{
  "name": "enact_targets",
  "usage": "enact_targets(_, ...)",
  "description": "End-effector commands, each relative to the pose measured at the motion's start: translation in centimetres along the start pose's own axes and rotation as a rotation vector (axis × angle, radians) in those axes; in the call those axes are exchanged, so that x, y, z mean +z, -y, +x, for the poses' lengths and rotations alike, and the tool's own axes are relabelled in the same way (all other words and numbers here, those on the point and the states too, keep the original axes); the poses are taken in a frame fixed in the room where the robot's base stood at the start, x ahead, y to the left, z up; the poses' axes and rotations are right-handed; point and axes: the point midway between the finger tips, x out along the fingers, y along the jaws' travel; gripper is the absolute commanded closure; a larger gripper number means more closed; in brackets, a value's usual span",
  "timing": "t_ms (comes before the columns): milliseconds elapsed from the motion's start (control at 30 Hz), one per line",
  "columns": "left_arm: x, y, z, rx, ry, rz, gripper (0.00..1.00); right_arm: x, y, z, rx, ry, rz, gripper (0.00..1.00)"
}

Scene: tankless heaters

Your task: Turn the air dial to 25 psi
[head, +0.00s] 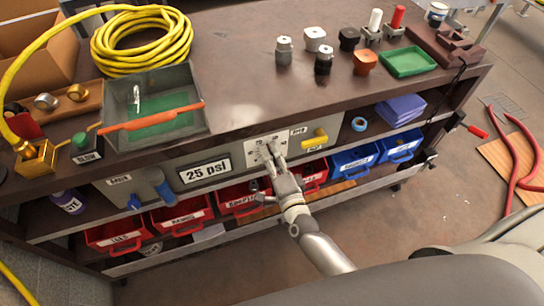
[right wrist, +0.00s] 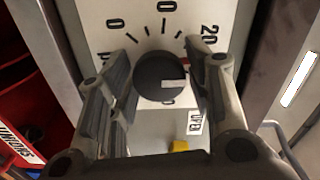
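The air dial is a round black knob (right wrist: 160,77) with a light pointer mark, on a white panel (head: 255,151) with numbers and tick marks on the shelf front. In the right wrist view the pointer mark points to the right. My right gripper (head: 270,161) reaches the panel from the front and hides most of the dial in the head view. Its fingers (right wrist: 161,68) stand apart, one on each side of the knob; I cannot tell whether they touch it. A "25 psi" sign (head: 205,170) is left of the panel. My left gripper is not in view.
A yellow handle (head: 314,140) is right of the dial, and a grey box with a blue valve (head: 140,189) is at the left. Red bins (head: 182,216) and blue bins (head: 355,160) stand below. A yellow hose (head: 140,40) and a grey tray (head: 190,85) lie on top.

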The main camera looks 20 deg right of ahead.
Motion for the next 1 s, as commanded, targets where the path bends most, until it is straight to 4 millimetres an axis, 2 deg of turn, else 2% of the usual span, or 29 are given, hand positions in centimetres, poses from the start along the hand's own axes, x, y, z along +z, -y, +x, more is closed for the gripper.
enact_targets(333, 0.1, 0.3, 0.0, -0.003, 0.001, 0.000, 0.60, 0.0, 0.0, -0.1, 0.000, 0.001, -0.001, 0.43)
enact_targets(467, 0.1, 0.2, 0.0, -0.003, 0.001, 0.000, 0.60, 0.0, -0.1, -0.8, 0.002, 0.001, -0.001, 0.43)
enact_targets(567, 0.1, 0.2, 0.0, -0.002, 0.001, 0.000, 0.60, 0.0, -0.1, -2.1, 0.003, 0.001, -0.001, 0.43)
enact_targets(800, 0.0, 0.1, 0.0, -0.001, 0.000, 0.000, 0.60, 0.1, -0.1, -6.9, 0.004, 0.003, -0.001, 0.43)
enact_targets(1000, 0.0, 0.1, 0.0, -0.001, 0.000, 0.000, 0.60, 0.0, -0.1, -10.3, 0.002, 0.001, -0.001, 0.43)
